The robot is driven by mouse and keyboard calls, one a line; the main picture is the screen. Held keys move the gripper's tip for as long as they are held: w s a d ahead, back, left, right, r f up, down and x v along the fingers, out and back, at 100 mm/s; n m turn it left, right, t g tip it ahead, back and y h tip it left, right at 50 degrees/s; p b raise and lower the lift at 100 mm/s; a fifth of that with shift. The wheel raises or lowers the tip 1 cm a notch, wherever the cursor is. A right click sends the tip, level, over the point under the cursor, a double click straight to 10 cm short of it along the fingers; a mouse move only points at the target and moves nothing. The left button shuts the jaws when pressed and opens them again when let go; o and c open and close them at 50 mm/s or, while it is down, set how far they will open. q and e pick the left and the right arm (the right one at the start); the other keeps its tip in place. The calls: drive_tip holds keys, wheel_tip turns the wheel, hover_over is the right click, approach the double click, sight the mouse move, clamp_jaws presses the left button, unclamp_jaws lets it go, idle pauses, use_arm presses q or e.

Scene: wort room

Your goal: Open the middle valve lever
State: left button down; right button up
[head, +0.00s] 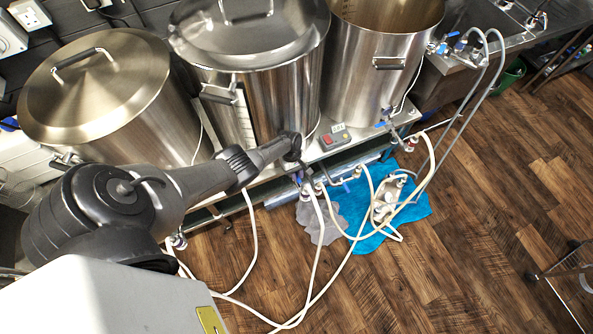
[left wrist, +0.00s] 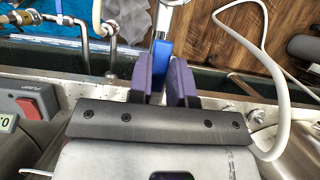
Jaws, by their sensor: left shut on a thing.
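The blue middle valve lever (left wrist: 161,56) shows in the left wrist view, between the two purple finger pads of my left gripper (left wrist: 163,78). The gripper is shut on it, and the pads cover its near part. In the head view my left arm reaches to the front of the middle steel kettle (head: 268,100), and the left gripper (head: 295,167) is low in front of it. There the wrist hides most of the valve and lever, so the lever's angle is hard to tell. My right gripper is in neither view.
Steel kettles stand left (head: 110,100) and right (head: 365,80) of the middle one. A control box with a red switch (head: 335,138) sits on the stand. White hoses (head: 315,235) loop below over the floor. A pump (head: 385,203) rests on a blue towel (head: 415,205). Wood floor at right is mostly clear.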

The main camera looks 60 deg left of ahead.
sight(297, 175)
use_arm(q)
drive_tip(key=c, duration=1)
unclamp_jaws()
drive_tip(key=shift+w, duration=0.1)
drive_tip(key=shift+c, duration=0.2)
drive_tip(key=shift+r, duration=0.1)
wheel_tip(297, 175, up, 5)
drive_tip(key=p, duration=0.4)
drive_tip(key=w+d+r+p, duration=0.1)
drive_tip(key=d+r, duration=0.2)
drive_tip(key=d, duration=0.2)
drive_tip(key=w+d+r+p, duration=0.1)
drive_tip(key=d+r+p, duration=0.1)
drive_tip(key=d, duration=0.4)
drive_tip(key=shift+w+d+r+p, duration=0.15)
drive_tip(key=shift+w+r+p, duration=0.15)
drive_tip(key=shift+w+r, duration=0.1)
